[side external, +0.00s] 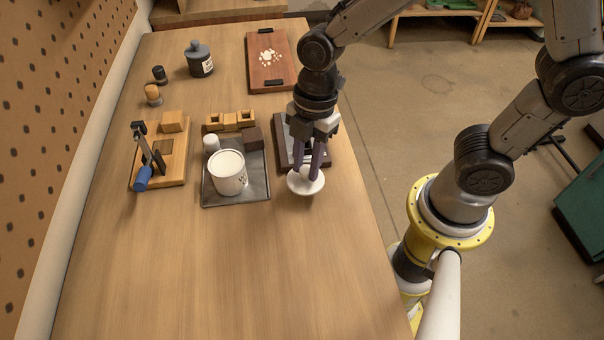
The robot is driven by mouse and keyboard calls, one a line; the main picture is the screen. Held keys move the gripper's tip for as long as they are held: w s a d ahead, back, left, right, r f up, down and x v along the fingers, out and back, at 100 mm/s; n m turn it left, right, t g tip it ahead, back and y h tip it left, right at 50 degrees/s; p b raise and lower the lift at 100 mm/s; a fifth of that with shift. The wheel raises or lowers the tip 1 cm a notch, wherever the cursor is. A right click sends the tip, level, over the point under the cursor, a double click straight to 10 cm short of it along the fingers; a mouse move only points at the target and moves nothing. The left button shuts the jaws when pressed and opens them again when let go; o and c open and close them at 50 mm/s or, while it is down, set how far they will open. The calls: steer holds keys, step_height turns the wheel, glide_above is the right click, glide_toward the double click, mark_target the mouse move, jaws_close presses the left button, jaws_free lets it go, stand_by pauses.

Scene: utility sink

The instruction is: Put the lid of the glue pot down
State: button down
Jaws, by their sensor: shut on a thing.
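The white glue pot (230,181) stands upright on a dark grey tray (252,195) in the middle of the bench. Its round top is uncovered and looks white. My gripper (315,176) points down to the right of the pot, its purple fingers shut on the white round lid (299,187). The lid is apart from the pot, near a dark block or board (285,150) that my gripper partly hides. I cannot tell whether the lid touches the bench or hangs just above it.
A small white cylinder (211,143) and a dark brown block (252,138) are close behind the pot. A wooden fixture with a blue-handled clamp (143,178) stands left. A dark grey bottle (200,62) and a reddish board (283,62) lie farther back. The bench front (220,270) is clear.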

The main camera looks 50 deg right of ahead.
mark_target(303, 166)
steer(key=shift+w+a+f, duration=0.1)
steer(key=shift+w+f, duration=0.1)
steer(key=shift+f, duration=0.85)
steer(key=shift+w+a+f, duration=0.1)
steer(key=shift+w+f, duration=0.1)
steer(key=shift+f, duration=0.8)
steer(key=shift+f, duration=0.15)
steer(key=c, duration=0.6)
jaws_free()
steer(key=shift+c, duration=0.2)
step_height(303, 166, up, 12)
steer(key=d+f, duration=0.1)
steer(key=d, duration=0.1)
steer(key=s+d+r+m+t+h, duration=0.1)
steer(key=s+d+r+m+t, duration=0.1)
steer(key=s+d+m, duration=0.3)
steer(key=s+d+r+m+t, duration=0.3)
steer(key=s+d+r+m, duration=0.2)
steer(key=m, duration=0.8)
steer(key=shift+s+d+r+t+h, duration=0.2)
steer(key=shift+s+d+t+h, duration=0.15)
steer(key=shift+d, duration=0.25)
